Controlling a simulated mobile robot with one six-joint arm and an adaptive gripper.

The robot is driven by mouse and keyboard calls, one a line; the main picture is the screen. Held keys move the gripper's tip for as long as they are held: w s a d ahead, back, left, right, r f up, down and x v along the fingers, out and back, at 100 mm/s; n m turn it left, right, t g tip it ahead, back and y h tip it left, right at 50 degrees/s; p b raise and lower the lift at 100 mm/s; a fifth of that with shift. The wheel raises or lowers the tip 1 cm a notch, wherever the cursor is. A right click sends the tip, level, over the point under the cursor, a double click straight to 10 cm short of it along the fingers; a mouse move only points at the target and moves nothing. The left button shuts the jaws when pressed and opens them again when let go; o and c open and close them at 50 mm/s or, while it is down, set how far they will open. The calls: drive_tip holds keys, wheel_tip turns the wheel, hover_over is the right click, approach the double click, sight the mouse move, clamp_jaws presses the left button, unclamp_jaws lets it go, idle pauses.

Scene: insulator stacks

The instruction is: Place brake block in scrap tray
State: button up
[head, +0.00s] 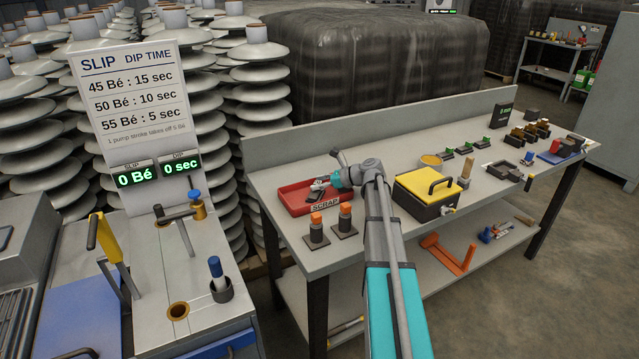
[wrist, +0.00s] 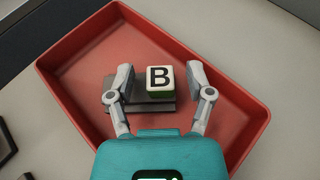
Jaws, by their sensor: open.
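The scrap tray is a red, shallow, open tray (head: 284,203) marked SCRAP at the left end of the bench; it also fills much of the wrist view (wrist: 70,62). A small cube (wrist: 160,80) with a white top lettered B and a green side is inside the tray's outline. It rests on dark flat pieces (wrist: 154,107) lying in the tray. No other view shows a label saying brake block. My gripper (wrist: 160,70) is open, with one finger on each side of the cube and a gap at both sides. In the head view my gripper (head: 322,184) is over the tray.
Two orange-topped posts (head: 316,228) stand in front of the tray. A yellow-lidded box (head: 425,190) is right of my arm. Several small green-topped and dark parts line the bench (head: 300,258) further right. A dip station with a sign (head: 130,95) stands at left.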

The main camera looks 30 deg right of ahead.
drive_tip(key=p+v, duration=0.4)
drive_tip(key=v, duration=0.7)
drive_tip(key=shift+s+d, duration=0.25)
drive_tip(key=shift+s, duration=0.05)
drive_tip(key=shift+r, duration=0.2)
